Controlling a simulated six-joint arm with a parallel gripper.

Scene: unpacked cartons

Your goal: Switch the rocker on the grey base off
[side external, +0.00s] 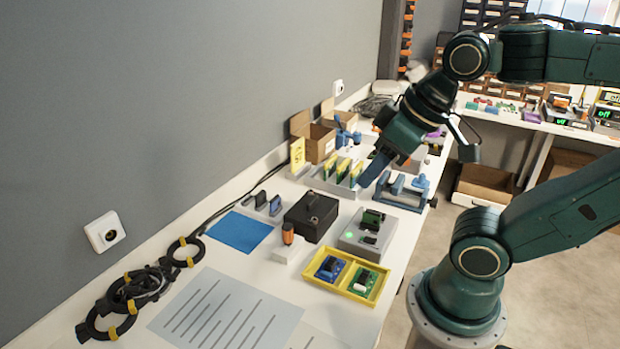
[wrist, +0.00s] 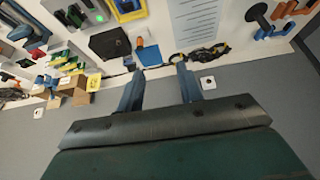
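A light grey base (side external: 350,244) stands on the white table, right of the black box. It carries a glowing green light (side external: 348,234), a green block with dark parts (side external: 372,219) and a small dark piece that looks like the rocker (side external: 369,240). Its tilt is too small to read. The base shows at the top left in the wrist view (wrist: 84,15), partly cut off by the frame edge. My gripper (side external: 366,182) is above the table, behind the base in the side view and clear of it. In the wrist view its two blue fingers (wrist: 159,70) are apart with nothing between them.
A black box (side external: 311,215), a yellow tray (side external: 345,278) with small boards and an orange-handled tool (side external: 288,234) are near the base. A blue clamp-like fixture (side external: 403,187) and upright green-yellow cards (side external: 343,169) stand close below my gripper. A blue mat (side external: 239,231) lies left.

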